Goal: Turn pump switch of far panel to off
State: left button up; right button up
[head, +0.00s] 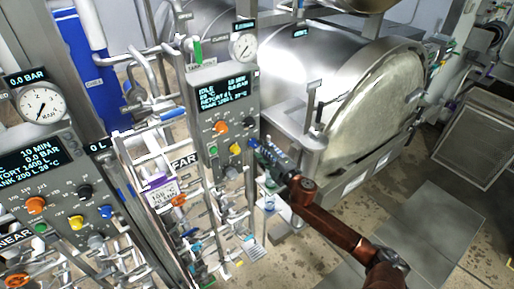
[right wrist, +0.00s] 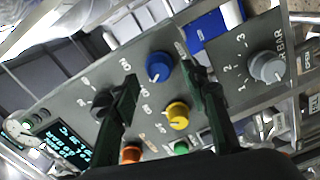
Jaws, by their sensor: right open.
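The far panel (head: 222,110) is a grey box with a lit display, an orange knob (head: 221,127), a yellow knob (head: 235,149) and a green button (head: 213,151). My right gripper (head: 256,146) is at its lower right edge. In the right wrist view the open gripper (right wrist: 164,74) has one dark finger on each side of a blue knob (right wrist: 160,67); contact cannot be told. The yellow knob (right wrist: 177,115) is also between the fingers. A black knob (right wrist: 101,104) is partly behind the left finger. I cannot read which knob is labelled pump. My left gripper is not in view.
A similar near panel (head: 50,170) stands at the left, below a round gauge (head: 42,103). A large steel retort vessel (head: 330,75) is behind the far panel. Pipes and valves crowd the space below the panels. A grey knob (right wrist: 268,66) with a bar scale is right of the fingers.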

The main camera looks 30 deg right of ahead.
jog(key=s, duration=0.8)
jog(key=shift+s+d, duration=0.35)
jog(key=shift+d, duration=0.05)
